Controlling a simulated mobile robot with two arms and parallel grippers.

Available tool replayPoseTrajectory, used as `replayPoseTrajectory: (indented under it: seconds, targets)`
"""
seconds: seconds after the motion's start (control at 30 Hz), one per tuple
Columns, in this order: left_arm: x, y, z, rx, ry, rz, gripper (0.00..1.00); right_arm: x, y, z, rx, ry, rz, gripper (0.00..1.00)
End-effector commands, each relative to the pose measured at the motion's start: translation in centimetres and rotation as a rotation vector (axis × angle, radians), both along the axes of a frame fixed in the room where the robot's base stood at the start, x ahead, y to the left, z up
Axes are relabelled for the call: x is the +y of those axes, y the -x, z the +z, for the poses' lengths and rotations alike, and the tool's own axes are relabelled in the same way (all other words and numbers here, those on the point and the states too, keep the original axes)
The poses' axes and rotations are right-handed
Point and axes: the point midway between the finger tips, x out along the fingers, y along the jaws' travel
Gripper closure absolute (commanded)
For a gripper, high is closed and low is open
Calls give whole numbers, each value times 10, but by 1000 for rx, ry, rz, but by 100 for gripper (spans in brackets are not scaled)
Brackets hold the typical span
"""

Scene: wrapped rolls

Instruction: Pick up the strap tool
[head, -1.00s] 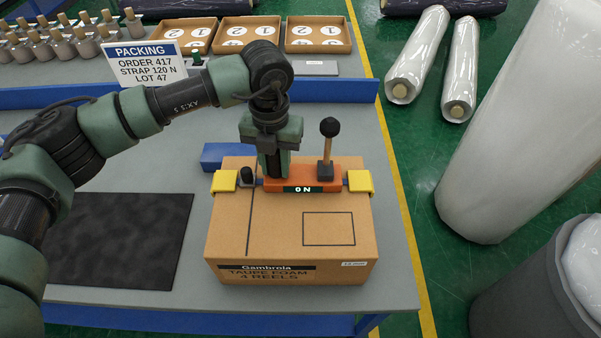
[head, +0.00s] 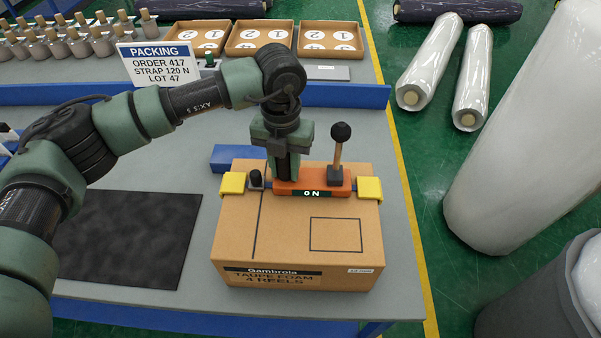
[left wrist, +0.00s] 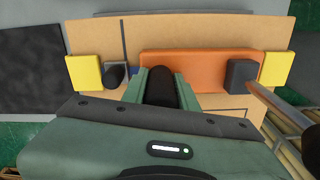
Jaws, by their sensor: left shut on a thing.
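The strap tool (head: 330,182) is an orange block marked "ON", with a black-knobbed lever at its right. It sits across the top of a cardboard box (head: 290,250), between two yellow corner pieces (head: 233,183) (head: 369,188). My left gripper (head: 284,176) points down at the left part of the tool. In the left wrist view its fingers are shut on a dark upright grip (left wrist: 161,88) in front of the tool's orange body (left wrist: 205,68). I cannot tell any gap between tool and box. My right gripper is out of view.
A blue block (head: 238,157) lies behind the box and a dark mat (head: 125,240) to its left. A packing sign (head: 155,62) stands near the blue ledge (head: 340,95). Wrapped rolls (head: 430,62) lie on the floor beyond the table's right edge.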

Motion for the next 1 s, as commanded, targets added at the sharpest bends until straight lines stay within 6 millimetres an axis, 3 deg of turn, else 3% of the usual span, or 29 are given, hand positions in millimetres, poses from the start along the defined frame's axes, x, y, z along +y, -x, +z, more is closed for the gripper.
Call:
replayPoseTrajectory:
  seconds: [0.37,0.57,0.8,1.0]
  targets:
    - [-1,-1,26,-5,4,-1,100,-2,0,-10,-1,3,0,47]
    - [-2,-1,69,-8,5,-1,100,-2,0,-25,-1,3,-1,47]
    - [-1,-1,134,-6,3,-1,100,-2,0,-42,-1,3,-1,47]
    - [-1,0,174,-5,3,-1,100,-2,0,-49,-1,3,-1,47]
